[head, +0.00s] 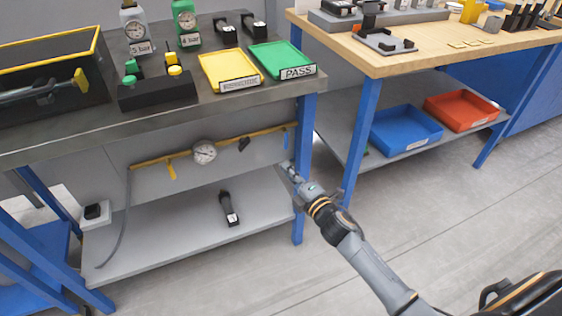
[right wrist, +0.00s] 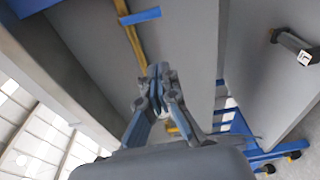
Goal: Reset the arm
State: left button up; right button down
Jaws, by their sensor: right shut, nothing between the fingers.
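My right gripper (head: 293,176) is in front of the right end of the dark-topped bench, close to its blue front leg, above the level of the lower shelf. In the right wrist view the gripper (right wrist: 155,72) has its fingers together with nothing between them. My right arm comes in from the lower right of the head view. My left gripper does not show in either view.
The dark bench (head: 60,140) holds a yellow tray (head: 215,66) and a green PASS tray (head: 283,60). Below it are a yellow pipe with a gauge (head: 204,152) and a dark handheld item (head: 229,209) on the shelf. A wooden table (head: 400,62) stands right. Open floor (head: 450,220) lies at right.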

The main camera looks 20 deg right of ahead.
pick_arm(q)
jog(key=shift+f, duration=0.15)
pick_arm(e)
jog(key=shift+s, duration=0.35)
